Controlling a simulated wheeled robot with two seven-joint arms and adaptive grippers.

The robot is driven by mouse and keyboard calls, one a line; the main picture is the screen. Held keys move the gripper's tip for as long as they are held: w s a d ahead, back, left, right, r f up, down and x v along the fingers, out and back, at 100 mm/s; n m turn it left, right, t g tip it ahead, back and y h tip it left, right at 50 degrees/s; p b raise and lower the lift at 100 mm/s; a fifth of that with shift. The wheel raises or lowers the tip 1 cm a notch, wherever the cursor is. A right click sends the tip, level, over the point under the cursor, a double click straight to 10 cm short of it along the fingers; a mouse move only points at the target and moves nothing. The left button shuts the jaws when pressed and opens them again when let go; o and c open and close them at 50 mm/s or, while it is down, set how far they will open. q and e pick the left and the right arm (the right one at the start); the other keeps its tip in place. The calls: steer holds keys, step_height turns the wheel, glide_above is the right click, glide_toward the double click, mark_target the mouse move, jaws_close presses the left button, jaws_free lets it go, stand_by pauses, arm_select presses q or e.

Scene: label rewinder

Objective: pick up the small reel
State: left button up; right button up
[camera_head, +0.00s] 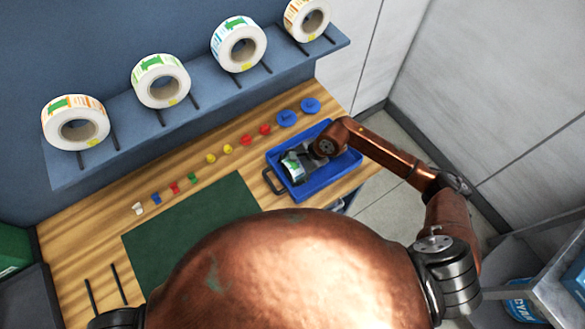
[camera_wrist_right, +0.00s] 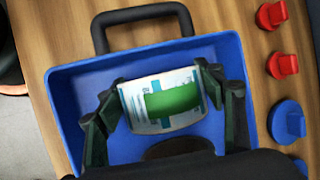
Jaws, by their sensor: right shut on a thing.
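The small reel (camera_head: 292,167) is white with a green and blue printed label. It is in the blue tray (camera_head: 331,179) at the right end of the bench. My right gripper (camera_head: 303,160) reaches into the tray from the right and is shut on the reel. In the right wrist view the reel (camera_wrist_right: 163,101) sits between the two dark fingers (camera_wrist_right: 165,108), one on each side, over the tray (camera_wrist_right: 70,92). I cannot tell whether the reel touches the tray floor. My left gripper is not in view.
A shelf (camera_head: 118,137) above the bench holds several large label reels. Small coloured pieces and two blue discs (camera_head: 287,118) lie in a row behind a green mat (camera_head: 192,222). The tray has a dark handle (camera_head: 272,181) at its left end. The mat is clear.

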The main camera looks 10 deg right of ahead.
steer(key=c, duration=0.5)
steer(key=shift+r, duration=0.1)
steer(key=shift+r, duration=0.25)
step_height(320, 180, up, 2)
steer(key=shift+w+b, duration=0.1)
steer(key=shift+b, duration=0.35)
steer(key=s+r+b, duration=0.1)
steer(key=s+r, duration=0.9)
steer(key=s, duration=0.4)
steer(key=shift+a+r+b, duration=0.15)
steer(key=shift+a+b, duration=0.05)
steer(key=shift+b, duration=0.15)
